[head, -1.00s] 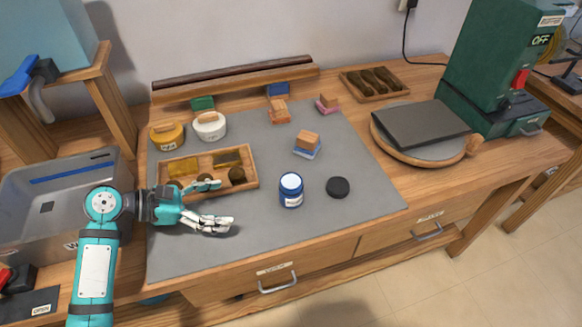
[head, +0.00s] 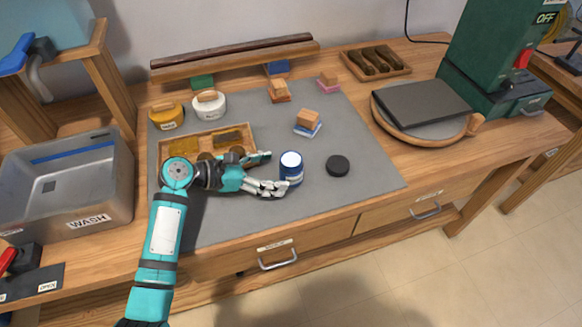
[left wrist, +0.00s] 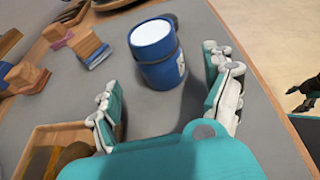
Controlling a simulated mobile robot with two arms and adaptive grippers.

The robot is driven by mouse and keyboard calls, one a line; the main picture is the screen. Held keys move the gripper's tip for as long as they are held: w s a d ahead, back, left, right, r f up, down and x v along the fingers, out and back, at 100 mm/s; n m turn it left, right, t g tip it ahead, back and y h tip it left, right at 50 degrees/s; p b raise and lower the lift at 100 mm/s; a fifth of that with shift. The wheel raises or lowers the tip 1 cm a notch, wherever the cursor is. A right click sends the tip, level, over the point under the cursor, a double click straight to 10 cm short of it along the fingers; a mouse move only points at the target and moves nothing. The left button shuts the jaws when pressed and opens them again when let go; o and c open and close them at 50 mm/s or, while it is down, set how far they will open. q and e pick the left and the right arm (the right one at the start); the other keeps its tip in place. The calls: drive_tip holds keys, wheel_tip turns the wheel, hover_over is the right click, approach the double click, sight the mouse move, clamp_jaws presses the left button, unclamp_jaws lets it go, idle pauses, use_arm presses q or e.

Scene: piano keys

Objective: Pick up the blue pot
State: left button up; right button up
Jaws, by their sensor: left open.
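The blue pot (head: 291,169) stands upright on the grey mat, with a white top and a pale label band. It also shows in the left wrist view (left wrist: 158,58), just beyond the fingertips. My left gripper (head: 277,171) comes in from the left, low over the mat, with its fingers open and pointing at the pot. In the left wrist view the two fingers (left wrist: 165,82) are spread wide, one on each side of the pot's near side. Whether either finger touches it I cannot tell. My right gripper is not in view.
A black disc (head: 338,166) lies right of the pot. A wooden tray (head: 253,143) lies behind my left gripper. The mat (head: 350,195) is clear in front.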

sight(286, 160)
use_arm(q)
drive_tip(key=x, duration=0.4)
drive_tip(key=shift+d+f, duration=0.1)
drive_tip(key=shift+d, duration=0.05)
drive_tip(key=c, duration=1)
clamp_jaws()
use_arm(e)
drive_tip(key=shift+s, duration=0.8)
use_arm(q)
drive_tip(key=shift+r, duration=0.7)
wheel_tip(286, 160, up, 2)
drive_tip(key=shift+r, duration=0.15)
drive_tip(key=s+d+r, duration=0.1)
drive_tip(key=s, duration=1.5)
drive_tip(key=shift+r+p, duration=0.25)
drive_tip(key=shift+p, duration=0.1)
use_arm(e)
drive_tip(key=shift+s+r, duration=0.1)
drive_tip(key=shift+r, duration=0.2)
